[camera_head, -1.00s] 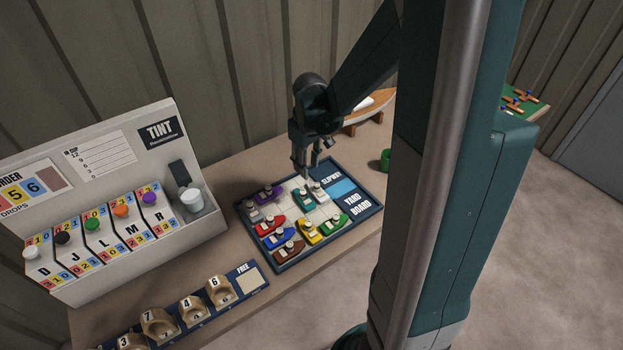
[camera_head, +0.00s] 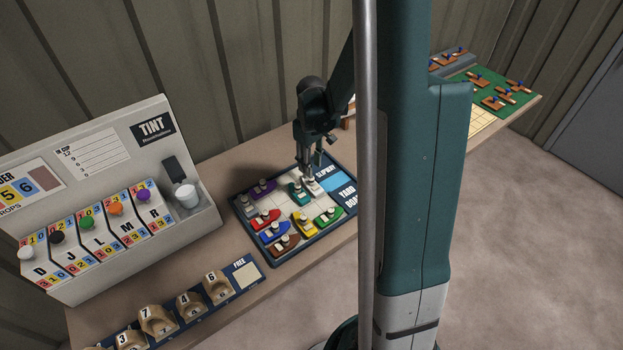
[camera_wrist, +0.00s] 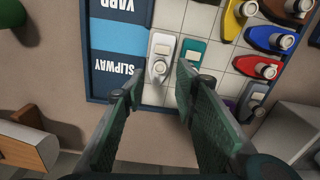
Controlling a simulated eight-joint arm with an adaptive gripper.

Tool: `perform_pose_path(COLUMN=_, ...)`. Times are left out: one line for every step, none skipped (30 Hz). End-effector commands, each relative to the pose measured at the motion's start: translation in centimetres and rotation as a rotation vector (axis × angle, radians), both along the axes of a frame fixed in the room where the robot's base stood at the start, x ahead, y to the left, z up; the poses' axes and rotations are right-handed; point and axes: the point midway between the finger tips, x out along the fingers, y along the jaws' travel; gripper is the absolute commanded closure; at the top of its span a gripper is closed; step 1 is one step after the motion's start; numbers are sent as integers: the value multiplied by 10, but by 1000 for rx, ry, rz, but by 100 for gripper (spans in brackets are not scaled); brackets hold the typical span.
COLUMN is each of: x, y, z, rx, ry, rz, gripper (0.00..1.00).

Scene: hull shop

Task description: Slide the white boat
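The white boat (camera_wrist: 161,47) lies on the yard board (camera_head: 290,262) beside the blue slipway strip (camera_wrist: 117,66). It has a round grey-white knob near one end. In the head view the white boat (camera_head: 313,187) is partly hidden by my gripper (camera_head: 309,170). My gripper points down, just over the boat. In the wrist view the fingers of my gripper (camera_wrist: 158,78) are spread, with the knob showing between their tips. I cannot tell whether a finger touches it. The teal boat (camera_wrist: 192,50) lies right alongside the white one, close to one fingertip.
Purple (camera_head: 263,186), red (camera_head: 265,218), blue (camera_head: 273,232), yellow (camera_head: 303,227) and green (camera_head: 327,217) boats stand on the same board. The tint dispenser (camera_head: 150,190) stands to the left. Numbered wooden blocks (camera_head: 157,320) line the front edge. Some board squares are empty.

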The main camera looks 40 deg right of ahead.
Motion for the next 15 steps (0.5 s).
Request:
perform_pose_path(x=0, y=0, z=-1, rx=0, ry=0, rz=0, gripper=71)
perform_pose_path(x=0, y=0, z=-1, rx=0, ry=0, rz=0, gripper=71)
perform_pose_path(x=0, y=0, z=-2, rx=0, ry=0, rz=0, gripper=71)
perform_pose_path(x=0, y=0, z=-4, rx=0, ry=0, rz=0, gripper=71)
perform_pose_path(x=0, y=0, z=-5, rx=0, ry=0, rz=0, gripper=71)
perform_pose_path(x=0, y=0, z=-7, rx=0, ry=0, rz=0, gripper=71)
perform_pose_path(x=0, y=0, z=-8, rx=0, ry=0, rz=0, gripper=71)
perform_pose_path(x=1, y=0, z=-10, rx=0, ry=0, rz=0, gripper=71)
perform_pose_path(x=1, y=0, z=-13, rx=0, ry=0, rz=0, gripper=71)
perform_pose_path(x=1, y=0, z=-15, rx=0, ry=0, rz=0, gripper=71)
perform_pose_path(x=1, y=0, z=-18, rx=0, ry=0, rz=0, gripper=71)
perform_pose_path(x=0, y=0, z=-21, rx=0, ry=0, rz=0, gripper=71)
perform_pose_path(x=0, y=0, z=-24, rx=0, ry=0, rz=0, gripper=71)
perform_pose_path(x=0, y=0, z=-27, rx=0, ry=0, rz=0, gripper=71)
perform_pose_path(x=1, y=0, z=-31, rx=0, ry=0, rz=0, gripper=71)
